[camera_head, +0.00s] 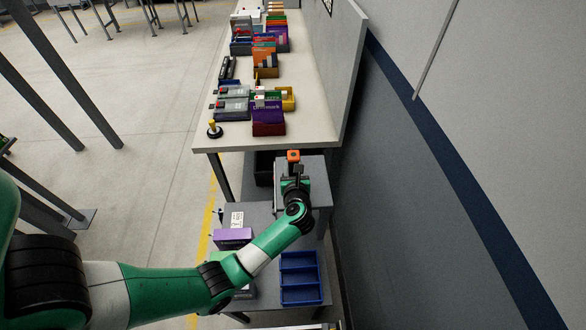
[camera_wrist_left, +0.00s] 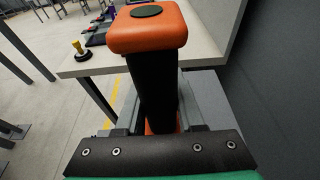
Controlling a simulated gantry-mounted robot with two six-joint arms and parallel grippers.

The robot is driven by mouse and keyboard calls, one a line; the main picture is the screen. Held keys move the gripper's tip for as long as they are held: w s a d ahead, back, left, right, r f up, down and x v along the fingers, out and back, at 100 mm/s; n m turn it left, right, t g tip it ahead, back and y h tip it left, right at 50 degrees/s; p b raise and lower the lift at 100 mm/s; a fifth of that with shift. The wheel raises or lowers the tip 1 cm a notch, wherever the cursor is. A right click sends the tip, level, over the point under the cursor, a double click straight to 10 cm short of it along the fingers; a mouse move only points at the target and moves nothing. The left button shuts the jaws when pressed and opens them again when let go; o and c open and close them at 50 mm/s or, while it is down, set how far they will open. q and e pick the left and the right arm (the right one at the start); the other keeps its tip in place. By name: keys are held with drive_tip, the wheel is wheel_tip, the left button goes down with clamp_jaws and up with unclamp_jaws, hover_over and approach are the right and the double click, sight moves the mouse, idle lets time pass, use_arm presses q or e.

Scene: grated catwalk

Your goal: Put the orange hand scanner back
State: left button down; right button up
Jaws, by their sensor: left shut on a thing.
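The orange hand scanner (camera_head: 293,156) stands up from the jaws of my left gripper (camera_head: 295,177). In the left wrist view its orange head (camera_wrist_left: 149,27) is at the top with a round black pad, and its dark handle runs down between the fingers. More orange shows low between the jaws. My left gripper is shut on the scanner, over the grey side table and near the front edge of the long bench. A holder or dock for the scanner cannot be made out. My right gripper is not in view.
The long pale bench (camera_head: 320,100) holds several boxes and bins, with a yellow-and-black knobbed item (camera_head: 214,130) at its front left corner. Below are a blue compartment bin (camera_head: 299,262) and a purple box (camera_head: 233,236). A grey wall (camera_head: 400,200) closes the right side.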

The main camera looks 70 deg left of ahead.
use_arm(q)
drive_tip(key=shift+f, duration=0.2)
drive_tip(key=c, duration=0.5)
unclamp_jaws()
drive_tip(key=shift+r, duration=0.1)
